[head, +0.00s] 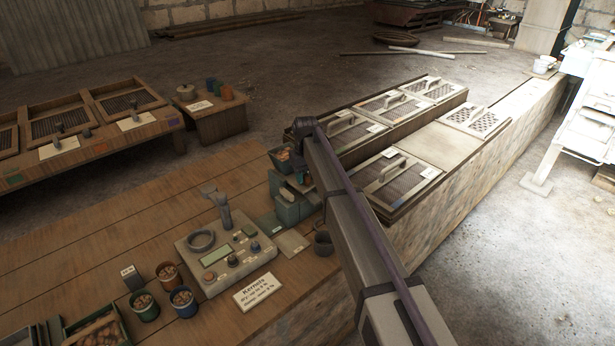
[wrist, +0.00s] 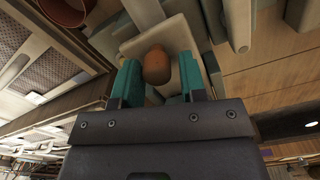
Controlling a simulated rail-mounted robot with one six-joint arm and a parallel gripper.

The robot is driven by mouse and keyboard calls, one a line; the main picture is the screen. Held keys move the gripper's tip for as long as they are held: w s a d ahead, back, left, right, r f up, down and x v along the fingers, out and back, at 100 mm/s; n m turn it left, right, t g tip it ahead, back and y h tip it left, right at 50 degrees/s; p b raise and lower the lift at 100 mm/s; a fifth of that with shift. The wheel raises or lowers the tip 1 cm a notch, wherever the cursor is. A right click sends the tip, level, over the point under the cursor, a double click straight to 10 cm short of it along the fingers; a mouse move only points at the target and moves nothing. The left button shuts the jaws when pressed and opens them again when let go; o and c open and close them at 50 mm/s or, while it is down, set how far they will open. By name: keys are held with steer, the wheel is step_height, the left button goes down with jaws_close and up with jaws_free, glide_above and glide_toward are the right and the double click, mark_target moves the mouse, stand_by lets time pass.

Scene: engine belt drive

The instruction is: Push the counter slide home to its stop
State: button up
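In the wrist view, my gripper (wrist: 161,82) shows two teal fingers standing apart. A rounded brown knob (wrist: 156,66) sits between or just beyond them, with a gap on the right side; contact on the left is unclear. The knob stands on a pale plate (wrist: 128,48), which looks like the counter slide. In the head view, a grey-green boxy unit (head: 288,208) on the bench is partly covered by my arm. My gripper cannot be made out there, and the slide's stop cannot be identified.
Left of the unit, a control box (head: 228,248) with a display stands on the wooden bench, with a label card (head: 256,291) in front. A dark cup (head: 323,243) is close to the unit. Mesh-lidded bins (head: 396,178) lie to the right.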

steer(key=shift+o, duration=1.1)
steer(key=shift+s, duration=0.1)
step_height(320, 180, up, 11)
steer(key=p, duration=1)
steer(key=shift+p, duration=0.4)
steer(key=shift+f, duration=0.1)
steer(key=s+d+m, duration=0.2)
steer(key=s+d, duration=0.6)
steer(key=s, duration=0.4)
steer(key=s+d+m, duration=0.1)
steer(key=s+d, duration=0.8)
steer(key=s, duration=0.3)
steer(key=s+d+m, duration=0.2)
steer(key=s+d, duration=0.6)
steer(key=s, duration=0.4)
steer(key=shift+s+d+m, duration=0.15)
steer(key=shift+s+m, duration=0.05)
steer(key=shift+m, duration=0.1)
steer(key=shift+o, duration=0.4)
